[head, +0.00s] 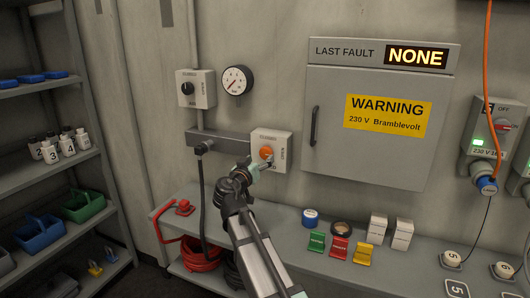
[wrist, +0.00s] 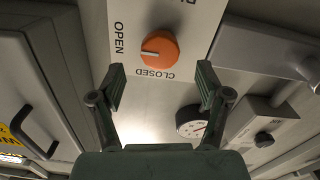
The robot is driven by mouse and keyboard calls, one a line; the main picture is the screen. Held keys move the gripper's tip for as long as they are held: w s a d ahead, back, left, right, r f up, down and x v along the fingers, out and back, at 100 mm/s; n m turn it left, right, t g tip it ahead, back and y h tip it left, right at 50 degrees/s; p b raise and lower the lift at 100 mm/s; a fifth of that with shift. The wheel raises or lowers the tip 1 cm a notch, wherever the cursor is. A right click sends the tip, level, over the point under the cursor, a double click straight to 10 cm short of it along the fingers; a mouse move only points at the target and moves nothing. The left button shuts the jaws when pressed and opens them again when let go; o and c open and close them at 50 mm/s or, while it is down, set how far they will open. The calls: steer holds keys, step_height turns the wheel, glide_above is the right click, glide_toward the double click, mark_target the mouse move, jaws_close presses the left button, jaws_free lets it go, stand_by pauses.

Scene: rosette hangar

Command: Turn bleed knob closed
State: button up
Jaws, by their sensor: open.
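The orange bleed knob (head: 265,153) sits on a pale wall panel (head: 285,138), left of the grey cabinet. In the wrist view the knob (wrist: 158,50) shows a pale pointer mark facing left, toward the word OPEN. The word CLOSED is printed below the knob in that view. My gripper (wrist: 160,82) is open and empty, with its two fingers spread wide. In the wrist view the knob appears beyond the fingertips, between their lines, without visible contact. In the head view my gripper (head: 258,166) is close in front of the panel's lower left part.
A grey cabinet (head: 375,125) with a warning label is right of the panel. A round gauge (head: 236,80) and another panel with a black knob (head: 187,88) are up-left. A shelf below (head: 300,255) holds tape rolls and small boxes. A storage rack (head: 50,90) stands at left.

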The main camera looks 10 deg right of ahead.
mark_target(265, 154)
steer(key=shift+p+x, duration=0.5)
steer(key=shift+x, duration=2.2)
steer(key=c, duration=1.2)
